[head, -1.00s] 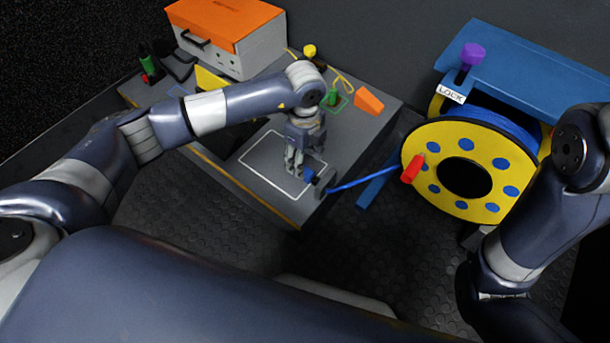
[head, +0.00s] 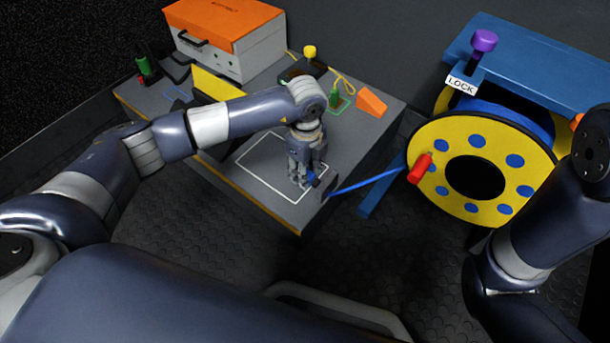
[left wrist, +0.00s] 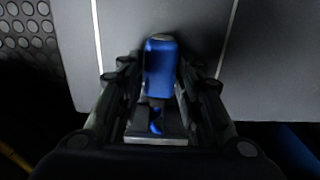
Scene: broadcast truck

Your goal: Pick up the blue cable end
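The blue cable end (left wrist: 160,66) lies over the grey table (left wrist: 265,70), between the fingers of my left gripper (left wrist: 160,80) in the left wrist view. The fingers flank it closely on both sides; whether they press on it I cannot tell. In the head view, my left gripper (head: 301,178) points down at the table's near right corner, and only a bit of the blue end (head: 312,181) shows beside its fingers. The blue cable (head: 370,180) runs from a dark block (head: 327,186) at the table edge to the yellow reel (head: 427,150). My right gripper is not in view.
The reel has a red handle (head: 420,167) and stands under a blue frame (head: 550,65) with a purple knob (head: 484,40). An orange-lidded case (head: 235,50), a yellow panel (head: 213,84) and an orange wedge (head: 371,102) are at the table's back. A white outline (head: 243,163) marks the tabletop.

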